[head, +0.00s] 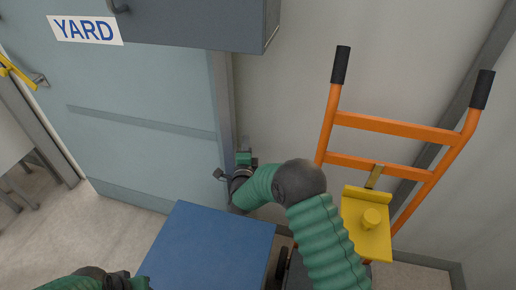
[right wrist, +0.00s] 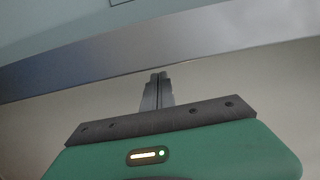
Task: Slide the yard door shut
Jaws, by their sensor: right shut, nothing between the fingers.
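The pale blue yard door (head: 145,85) fills the left of the head view, with a white YARD sign (head: 85,30) near its top. A lever handle (head: 40,81) shows at the door's left side, beside a yellow item. A grey upright strip (head: 224,100) runs along its right edge. My right gripper (head: 221,176) is shut and empty, low beside that strip. In the right wrist view its closed fingertips (right wrist: 158,77) are at the lower edge of a grey strip (right wrist: 190,55); I cannot tell whether they touch. Part of my left arm shows at the bottom left; its fingers are unclear.
A blue box-like top (head: 208,245) stands in front of the door's lower right. An orange hand truck (head: 395,128) with a yellow item (head: 366,225) stands at the right. A grey cabinet (head: 195,22) overhangs the top. Floor (head: 110,225) is clear left of the blue top.

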